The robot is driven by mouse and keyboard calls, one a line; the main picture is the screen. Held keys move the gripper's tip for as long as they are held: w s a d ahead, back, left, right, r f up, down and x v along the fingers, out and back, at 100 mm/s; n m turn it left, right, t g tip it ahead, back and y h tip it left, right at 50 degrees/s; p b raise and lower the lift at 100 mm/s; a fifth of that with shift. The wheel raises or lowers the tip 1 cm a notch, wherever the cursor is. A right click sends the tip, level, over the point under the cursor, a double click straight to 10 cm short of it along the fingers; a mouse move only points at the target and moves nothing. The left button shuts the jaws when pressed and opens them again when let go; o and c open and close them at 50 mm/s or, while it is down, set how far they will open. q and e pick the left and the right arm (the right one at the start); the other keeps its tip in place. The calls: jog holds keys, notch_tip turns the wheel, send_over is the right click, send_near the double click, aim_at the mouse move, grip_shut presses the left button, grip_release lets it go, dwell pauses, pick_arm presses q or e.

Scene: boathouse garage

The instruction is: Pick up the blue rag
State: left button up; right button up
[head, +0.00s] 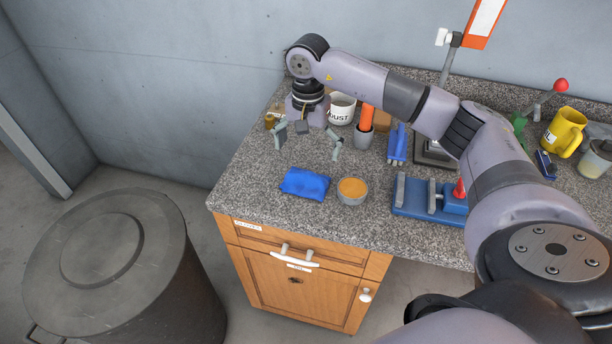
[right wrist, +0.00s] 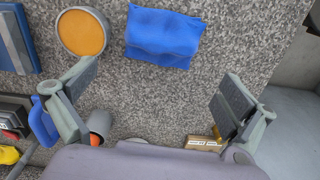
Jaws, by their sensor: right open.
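The blue rag (head: 305,184) lies folded on the speckled grey counter near its front left edge in the head view. It also shows at the top middle of the right wrist view (right wrist: 163,37). My right gripper (head: 308,142) is open and empty, pointing down above the counter, a little behind the rag. In the right wrist view its two fingers (right wrist: 155,105) stand wide apart with bare counter between them, and the rag is beyond them, untouched. My left gripper is in neither view.
A grey bowl with orange contents (head: 352,191) stands just right of the rag. A blue vise (head: 430,199) is farther right. A white mug (head: 341,108) and a grey cup with an orange item (head: 363,136) stand behind. A large dark bin (head: 120,270) is on the floor left.

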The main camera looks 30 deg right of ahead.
aim_at(307, 172)
jog(key=f, duration=0.3)
jog(key=shift+w+p, duration=0.25)
jog(key=shift+p, duration=0.05)
jog(key=shift+s+f+p, duration=0.15)
jog(key=shift+f+p, duration=0.3)
jog(key=shift+f, duration=0.35)
notch_tip(307, 172, down, 4)
jog(key=shift+s+a+r+p, duration=0.1)
jog(key=shift+r+p, duration=0.05)
jog(key=shift+p, duration=0.75)
jog(key=shift+f, duration=0.4)
jog(key=c, duration=0.6)
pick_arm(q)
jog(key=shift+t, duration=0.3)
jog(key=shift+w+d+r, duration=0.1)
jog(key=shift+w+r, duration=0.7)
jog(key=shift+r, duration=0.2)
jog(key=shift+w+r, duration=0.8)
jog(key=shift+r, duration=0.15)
pick_arm(e)
jog(key=shift+a, duration=0.1)
jog(key=c, duration=0.5)
